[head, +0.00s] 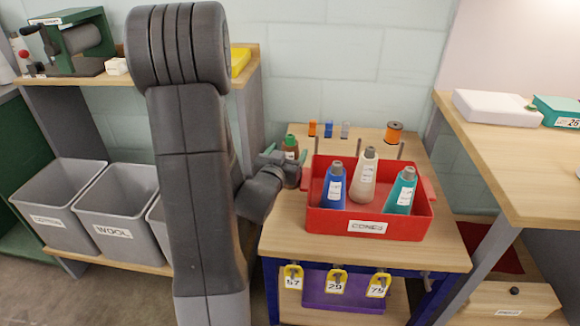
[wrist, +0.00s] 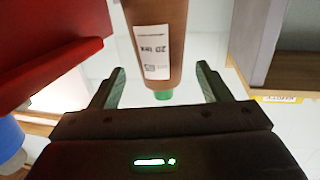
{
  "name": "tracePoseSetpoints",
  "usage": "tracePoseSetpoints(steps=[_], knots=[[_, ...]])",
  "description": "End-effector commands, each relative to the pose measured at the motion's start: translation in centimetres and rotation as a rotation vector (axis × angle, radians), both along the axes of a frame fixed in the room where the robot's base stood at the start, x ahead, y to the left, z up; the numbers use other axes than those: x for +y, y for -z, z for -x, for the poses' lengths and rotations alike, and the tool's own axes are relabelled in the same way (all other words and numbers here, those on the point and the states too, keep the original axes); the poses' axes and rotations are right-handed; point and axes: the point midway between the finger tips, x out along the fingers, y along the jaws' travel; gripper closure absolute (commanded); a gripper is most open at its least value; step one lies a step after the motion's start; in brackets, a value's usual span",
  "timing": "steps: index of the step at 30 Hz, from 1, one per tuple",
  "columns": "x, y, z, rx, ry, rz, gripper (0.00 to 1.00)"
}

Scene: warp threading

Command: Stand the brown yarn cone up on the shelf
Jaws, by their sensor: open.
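The brown yarn cone (head: 290,152), with a green tip and a white label, shows behind my gripper at the left of the wooden table in the head view. It looks upright there, green tip up. In the wrist view the brown cone (wrist: 176,25) lies ahead between my fingers, its green tip toward the bottom of the picture. My gripper (head: 287,159) is open. In the wrist view my gripper (wrist: 160,67) has a finger on each side of the cone, with visible gaps. The cone's base is out of sight in both views.
A red bin (head: 368,225) labelled CONES holds blue, beige and teal cones right of my gripper. Small spools and an orange spool (head: 394,132) stand at the table's back. A wooden shelf (head: 110,78) is at left above grey bins. A wooden desk (head: 510,165) is at right.

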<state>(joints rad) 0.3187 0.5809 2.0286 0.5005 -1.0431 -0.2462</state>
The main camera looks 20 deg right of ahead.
Motion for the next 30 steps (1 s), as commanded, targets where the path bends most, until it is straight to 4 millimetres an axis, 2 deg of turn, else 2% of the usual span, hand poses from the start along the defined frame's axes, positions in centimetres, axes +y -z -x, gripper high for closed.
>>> tracePoseSetpoints(steps=[9,19,27,30], knots=[[-2.9,0.6,-3.2,-0.001,0.000,0.001,0.29],[-3.3,0.6,-3.7,0.001,-0.001,-0.001,0.31],[-3.3,0.6,-3.7,0.001,-0.001,-0.001,0.84],[-3.3,0.5,-3.7,-0.001,-0.001,0.001,1.00]])
